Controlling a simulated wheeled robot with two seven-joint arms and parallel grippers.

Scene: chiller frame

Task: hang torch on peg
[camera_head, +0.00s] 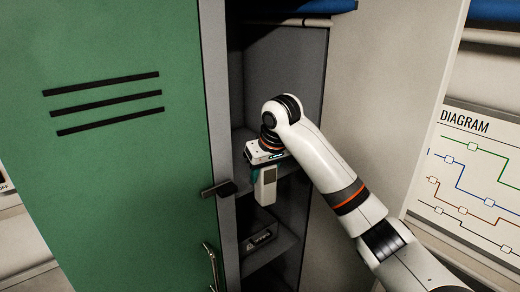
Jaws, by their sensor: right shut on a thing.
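My right gripper (265,184) is inside the open grey locker, in front of its middle shelf, and points down. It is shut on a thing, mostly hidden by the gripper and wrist. A small teal patch (253,176) shows at the gripper's left side; I cannot tell whether it is part of the torch. No peg can be made out clearly. My left gripper is not in view.
The green locker door (125,190) stands open at the left, with a dark latch (218,189) on its edge near my gripper. A dark labelled item (260,240) sits on a lower shelf. A diagram board (470,180) hangs at the right.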

